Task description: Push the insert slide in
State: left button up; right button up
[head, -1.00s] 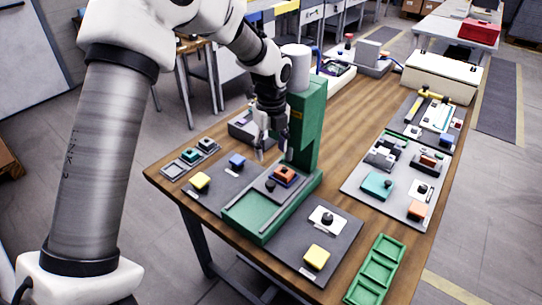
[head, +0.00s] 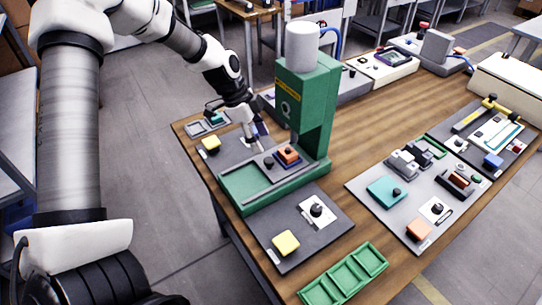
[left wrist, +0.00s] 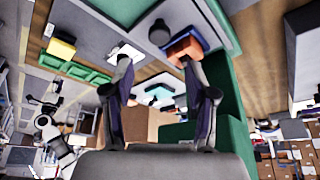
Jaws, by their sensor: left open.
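A green press (head: 306,108) with a white cylinder on top stands on the wooden table. Its low green base (head: 238,201) has a recess. A grey slide plate (head: 262,172) with a black knob (head: 268,162) and an orange block (head: 288,154) sits at the press end of the base. In the left wrist view the knob (left wrist: 159,33) and orange block (left wrist: 186,45) show just beyond the fingertips. My left gripper (head: 256,147) is open and empty, pointing down beside the slide. Its spread fingers (left wrist: 163,85) also show in the left wrist view.
Dark mats flank the base, with yellow blocks (head: 211,144) (head: 286,243) on them. A green three-part tray (head: 344,273) lies at the front. Bare wood separates the press from the right-hand mat (head: 395,217).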

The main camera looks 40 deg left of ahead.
aim_at(268, 159)
pick_arm(q)
notch_tip(268, 159, down, 5)
jog(key=shift+d+f, duration=0.15)
jog(key=shift+f, duration=0.05)
jog(key=shift+w+d+f, duration=0.2)
jog(key=shift+d+f, duration=0.2)
jog(key=shift+f, duration=0.05)
jog(key=shift+w+d+f, duration=0.2)
jog(key=shift+d+f, duration=0.15)
jog(key=shift+f, duration=0.1)
jog(key=shift+w+d, duration=0.1)
jog(key=shift+d, duration=0.05)
jog(key=shift+s, duration=0.2)
jog(key=shift+c, duration=0.4)
jog(key=shift+a, duration=0.25)
grip_shut()
jog(key=shift+d+f, duration=0.1)
jog(key=b, duration=0.1)
jog(key=w+b, duration=0.2)
jog(key=shift+d+f+b, duration=0.3)
jog(key=shift+d+b, duration=0.05)
jog(key=shift+r, duration=0.4)
pick_arm(e)
jog(key=f, duration=0.2)
jog(key=a+f, duration=0.1)
jog(key=shift+s, duration=0.35)
